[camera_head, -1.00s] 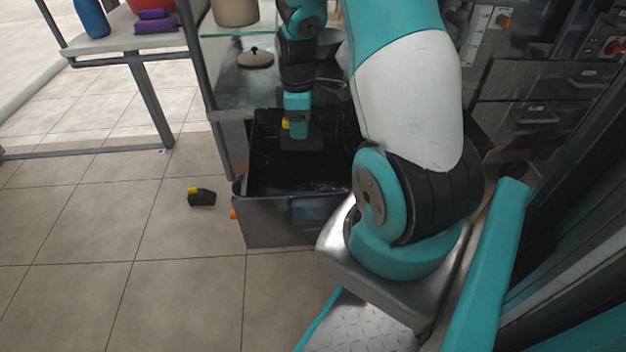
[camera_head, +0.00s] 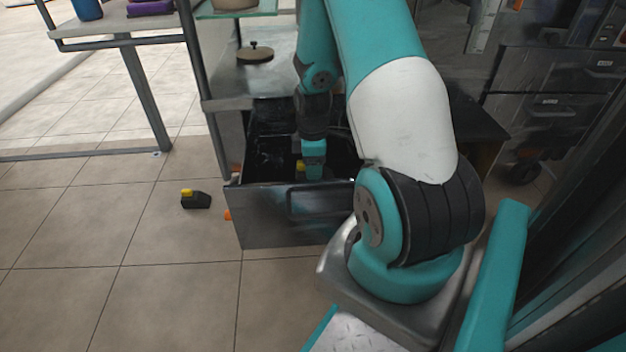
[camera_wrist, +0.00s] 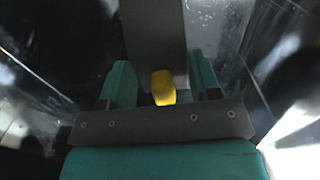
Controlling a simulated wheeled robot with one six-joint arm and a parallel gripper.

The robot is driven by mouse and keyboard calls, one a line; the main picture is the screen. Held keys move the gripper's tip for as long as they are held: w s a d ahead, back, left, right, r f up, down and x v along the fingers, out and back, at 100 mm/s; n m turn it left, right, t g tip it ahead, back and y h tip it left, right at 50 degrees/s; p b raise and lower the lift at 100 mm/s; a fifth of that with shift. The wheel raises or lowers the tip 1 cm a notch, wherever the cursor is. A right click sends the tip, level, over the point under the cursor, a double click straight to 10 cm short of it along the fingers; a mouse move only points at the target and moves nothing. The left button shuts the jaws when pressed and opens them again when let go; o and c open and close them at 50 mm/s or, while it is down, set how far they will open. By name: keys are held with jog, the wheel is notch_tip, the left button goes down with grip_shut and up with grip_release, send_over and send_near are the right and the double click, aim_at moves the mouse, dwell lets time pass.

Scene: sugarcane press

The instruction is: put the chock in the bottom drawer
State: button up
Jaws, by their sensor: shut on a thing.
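The bottom drawer (camera_head: 272,216) is pulled open, a dark metal box low at the cabinet. My gripper (camera_head: 311,170) points down inside the drawer, behind its front wall. It is shut on a dark chock with a yellow knob (camera_head: 300,166). In the wrist view the yellow knob (camera_wrist: 163,88) sits between the teal fingers (camera_wrist: 160,85), with the chock's grey body (camera_wrist: 155,35) beyond. Shiny drawer walls show on both sides there. Whether the chock touches the drawer floor cannot be told. A second dark chock with a yellow top (camera_head: 195,199) lies on the floor left of the drawer.
A shelf (camera_head: 245,80) above the drawer holds a lidded pot (camera_head: 255,54). A side table (camera_head: 125,22) with a blue bottle (camera_head: 87,8) stands at the back left. Closed drawers (camera_head: 545,105) stand at the right.

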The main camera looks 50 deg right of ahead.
jog(key=shift+f+b, duration=0.9)
jog(key=shift+f, duration=0.95)
jog(key=shift+f, duration=0.15)
jog(key=o, duration=1.1)
notch_tip(320, 180, up, 12)
jog(key=p, duration=0.7)
jog(key=shift+r+p, duration=0.2)
jog(key=shift+p, duration=0.1)
